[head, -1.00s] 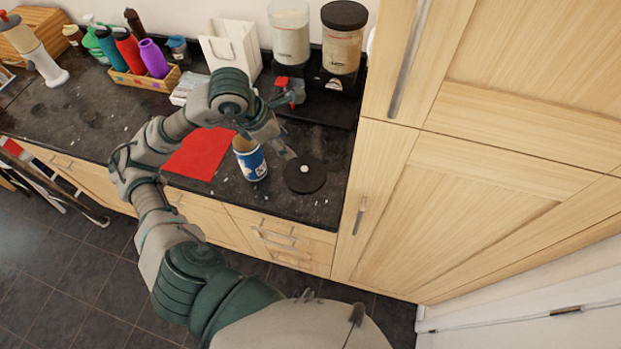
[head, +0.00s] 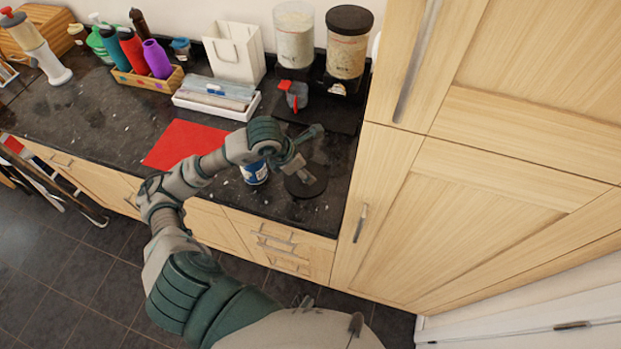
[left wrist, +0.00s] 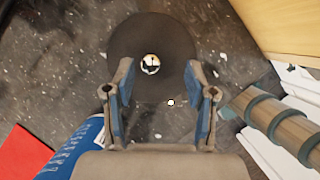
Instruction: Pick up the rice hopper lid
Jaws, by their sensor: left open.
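The rice hopper lid, a flat black disc with a small pale knob, lies on the dark counter in the head view (head: 318,188). It shows more fully in the left wrist view (left wrist: 178,35), with its round knob near the middle. My left gripper (head: 304,172) is above the lid, partly covering it in the head view. In the left wrist view its two blue-padded fingers (left wrist: 161,88) are apart with nothing between them, and the lid lies ahead of and below them. I cannot tell whether they touch it. My right gripper is not in view.
A blue can (head: 256,176) stands close to the left of the gripper, partly behind my arm. A red sheet (head: 182,142) and a white tray (head: 210,104) lie farther left. Two dispensers stand behind, the left one (head: 294,35) lidless. A tall wooden cabinet (head: 395,190) borders the right.

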